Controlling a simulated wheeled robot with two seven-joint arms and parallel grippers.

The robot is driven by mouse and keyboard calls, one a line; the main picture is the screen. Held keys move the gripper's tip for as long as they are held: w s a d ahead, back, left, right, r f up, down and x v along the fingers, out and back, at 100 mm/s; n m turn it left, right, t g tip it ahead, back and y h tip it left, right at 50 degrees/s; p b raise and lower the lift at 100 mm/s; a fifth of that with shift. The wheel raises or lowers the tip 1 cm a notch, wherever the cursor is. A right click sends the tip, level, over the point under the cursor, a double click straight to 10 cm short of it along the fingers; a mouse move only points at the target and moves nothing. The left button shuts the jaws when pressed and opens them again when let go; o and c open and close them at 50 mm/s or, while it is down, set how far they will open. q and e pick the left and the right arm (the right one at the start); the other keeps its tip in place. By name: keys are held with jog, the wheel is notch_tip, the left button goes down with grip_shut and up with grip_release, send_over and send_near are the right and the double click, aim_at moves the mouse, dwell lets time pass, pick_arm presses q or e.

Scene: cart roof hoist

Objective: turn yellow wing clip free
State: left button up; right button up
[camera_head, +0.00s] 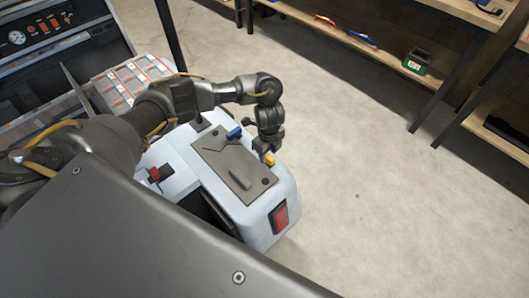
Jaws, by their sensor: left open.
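The yellow wing clip (270,159) sits at the right edge of the white cart's top (262,206), beside a grey plate (222,158). My left gripper (265,150) points down right at the clip, its fingers partly hidden by its own body. It is open; I cannot tell whether the fingers touch the clip. A blue clip (234,133) stands at the plate's far edge. A red clip (154,174) is on the cart's left side. My right gripper is not in view.
A red light (280,217) is on the cart's near end. A panelled console (55,38) and an orange-and-white tray (133,80) stand at the left. Wooden shelves (390,62) with tools line the back right. The floor (390,190) at right is clear.

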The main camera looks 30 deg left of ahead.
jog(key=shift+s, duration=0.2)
pick_arm(q)
jog(key=shift+s, duration=0.1)
grip_shut()
jog(key=shift+r, duration=0.1)
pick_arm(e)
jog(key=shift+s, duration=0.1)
pick_arm(q)
jog(key=shift+m, duration=0.5)
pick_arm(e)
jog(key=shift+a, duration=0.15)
pick_arm(q)
grip_release()
jog(key=shift+w, duration=0.25)
jog(key=shift+s, duration=0.1)
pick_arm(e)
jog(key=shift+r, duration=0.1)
